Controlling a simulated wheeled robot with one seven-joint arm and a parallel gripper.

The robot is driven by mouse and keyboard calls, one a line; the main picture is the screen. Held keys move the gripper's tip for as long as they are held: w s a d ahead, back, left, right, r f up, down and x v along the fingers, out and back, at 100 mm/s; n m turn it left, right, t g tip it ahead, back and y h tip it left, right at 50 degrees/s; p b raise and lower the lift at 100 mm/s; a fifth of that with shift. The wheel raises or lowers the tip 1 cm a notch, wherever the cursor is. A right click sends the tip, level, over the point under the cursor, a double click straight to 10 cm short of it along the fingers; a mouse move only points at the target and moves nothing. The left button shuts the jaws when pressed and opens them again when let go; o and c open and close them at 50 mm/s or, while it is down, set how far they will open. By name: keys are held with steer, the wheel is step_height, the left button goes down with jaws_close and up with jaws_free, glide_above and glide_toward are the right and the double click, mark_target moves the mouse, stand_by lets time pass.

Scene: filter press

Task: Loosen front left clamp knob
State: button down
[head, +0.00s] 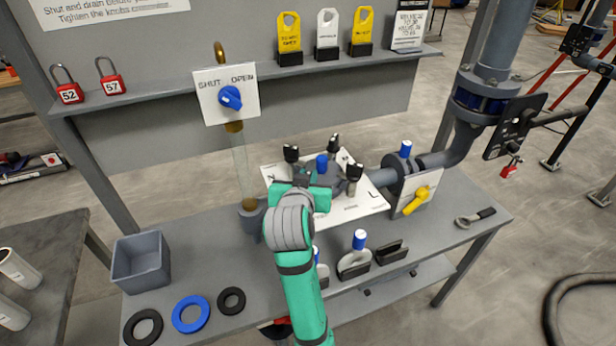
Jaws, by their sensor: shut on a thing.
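The filter press stands on a white plate (352,208) in the middle of the grey bench. Black clamp knobs stand upright around its lid: the back left knob (291,153), the back right knob (335,143) and the front right knob (354,172). A blue cap (321,163) sits between them. My teal gripper (308,182) is over the front left corner of the press. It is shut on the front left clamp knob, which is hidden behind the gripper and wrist.
A yellow-handled valve (416,200) and pipe are right of the press. A blue SHUT/OPEN knob (230,97) is above left. A grey bin (141,260), a blue ring (191,313) and black rings lie front left. A wrench-like tool (475,217) lies at right.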

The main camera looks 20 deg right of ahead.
steer(key=n+t+y, duration=0.1)
steer(key=n+y, duration=0.2)
steer(key=y, duration=0.1)
steer(key=shift+d+n, duration=0.15)
steer(key=shift+n, duration=0.25)
steer(key=n+y, duration=0.3)
steer(key=y, duration=0.1)
steer(key=shift+n+y, duration=0.3)
steer(key=n+y, duration=0.2)
steer(key=n+g+y, duration=0.1)
steer(key=n+y, duration=0.1)
steer(key=shift+g+y, duration=0.3)
steer(key=shift+y, duration=0.1)
steer(key=shift+n+g+y, duration=0.7)
steer(key=shift+n+y, duration=0.1)
steer(key=shift+n, duration=0.3)
steer(key=shift+n+g+y, duration=0.3)
steer(key=shift+n+g, duration=0.1)
steer(key=shift+n+y, duration=0.3)
steer(key=c, duration=1.7)
jaws_free()
